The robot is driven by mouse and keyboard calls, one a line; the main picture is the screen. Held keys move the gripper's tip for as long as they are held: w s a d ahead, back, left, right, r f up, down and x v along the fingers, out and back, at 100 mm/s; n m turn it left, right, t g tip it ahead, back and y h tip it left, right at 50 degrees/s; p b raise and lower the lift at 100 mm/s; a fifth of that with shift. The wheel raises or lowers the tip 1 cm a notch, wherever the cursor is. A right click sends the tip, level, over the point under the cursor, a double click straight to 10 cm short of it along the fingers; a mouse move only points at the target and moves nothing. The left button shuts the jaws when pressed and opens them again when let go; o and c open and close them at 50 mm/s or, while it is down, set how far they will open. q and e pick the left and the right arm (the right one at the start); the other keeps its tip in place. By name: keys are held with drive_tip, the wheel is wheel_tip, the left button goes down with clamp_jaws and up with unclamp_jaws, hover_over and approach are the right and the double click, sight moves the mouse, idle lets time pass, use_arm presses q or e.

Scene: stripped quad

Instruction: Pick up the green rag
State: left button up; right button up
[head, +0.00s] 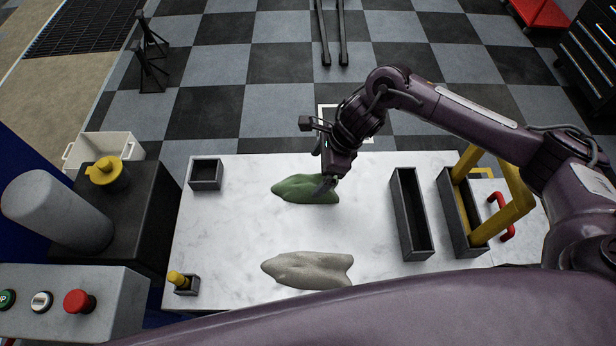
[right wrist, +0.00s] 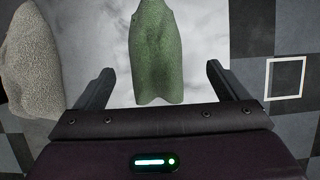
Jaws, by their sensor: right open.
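The green rag (head: 301,189) lies crumpled on the white marbled table (head: 230,225), near its far edge. My right gripper (head: 326,172) is over the right end of the rag and hides part of it. In the right wrist view the green rag (right wrist: 157,55) lies ahead, between the two spread fingers of my right gripper (right wrist: 158,82). The fingers are open, and I see no contact with the rag. My left gripper is not in view.
A grey rag (head: 308,269) lies nearer on the table. A small dark box (head: 205,174) and a yellow-knobbed holder (head: 182,283) stand left. Two long dark trays (head: 411,214) (head: 460,212) and a yellow frame (head: 512,200) stand right. The table's middle is clear.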

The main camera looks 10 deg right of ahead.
drive_tip(key=a+f+p, duration=0.2)
drive_tip(key=f, duration=0.1)
drive_tip(key=shift+s+p, duration=0.3)
drive_tip(key=shift+s, duration=0.1)
drive_tip(key=shift+x, duration=0.9)
drive_tip(key=shift+w+d+f, duration=0.15)
drive_tip(key=c, duration=1)
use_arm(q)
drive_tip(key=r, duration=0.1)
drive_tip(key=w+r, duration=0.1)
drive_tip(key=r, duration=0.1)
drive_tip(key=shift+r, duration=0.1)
use_arm(e)
drive_tip(key=shift+c, duration=0.2)
wheel_tip(320, 180, up, 13)
drive_tip(key=b, duration=0.4)
use_arm(q)
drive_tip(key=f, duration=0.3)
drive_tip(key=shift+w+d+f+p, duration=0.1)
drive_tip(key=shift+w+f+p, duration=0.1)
drive_tip(key=shift+p, duration=0.15)
use_arm(e)
wheel_tip(320, 180, up, 7)
hover_over(311, 180)
